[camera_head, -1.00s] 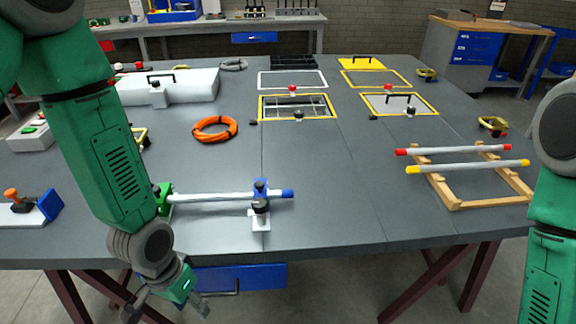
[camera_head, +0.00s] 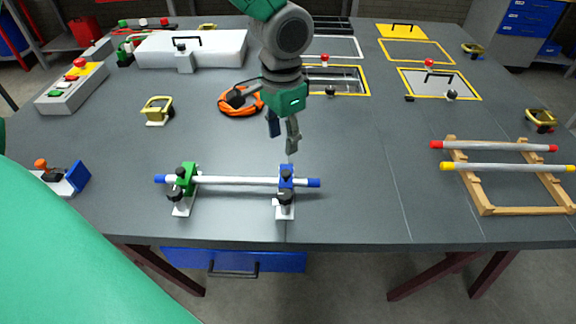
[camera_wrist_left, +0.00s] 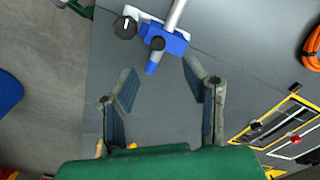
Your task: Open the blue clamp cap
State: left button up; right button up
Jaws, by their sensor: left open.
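The blue clamp (camera_head: 286,178) stands on a white base near the table's front edge, with its cap over a grey rod (camera_head: 235,181) with blue ends. A black knob (camera_head: 285,198) sits on its front. In the left wrist view the blue clamp (camera_wrist_left: 172,41) lies just beyond the fingers. A green clamp (camera_head: 187,178) holds the rod's other end. My left gripper (camera_head: 284,140) is open and empty, pointing down above and slightly behind the blue clamp, not touching it. Its two fingers (camera_wrist_left: 160,75) are spread in the wrist view. My right gripper is out of view.
A wooden rack (camera_head: 515,211) with red-tipped and yellow-tipped rods stands at the right. An orange cable coil (camera_head: 228,107) lies behind the left gripper. A yellow-framed opening (camera_head: 345,94) is further back. The table right of the blue clamp is clear.

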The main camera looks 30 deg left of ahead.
aim_at(286, 172)
pick_arm(q)
jog(key=f, duration=0.8)
jog(key=shift+w+d+f, duration=0.1)
jog(key=shift+d+f, duration=0.05)
jog(key=shift+d, duration=0.2)
jog(key=shift+f, duration=0.6)
jog(key=shift+a+f, duration=0.2)
jog(key=c, duration=0.9)
jog(key=shift+d+r, duration=0.1)
grip_shut()
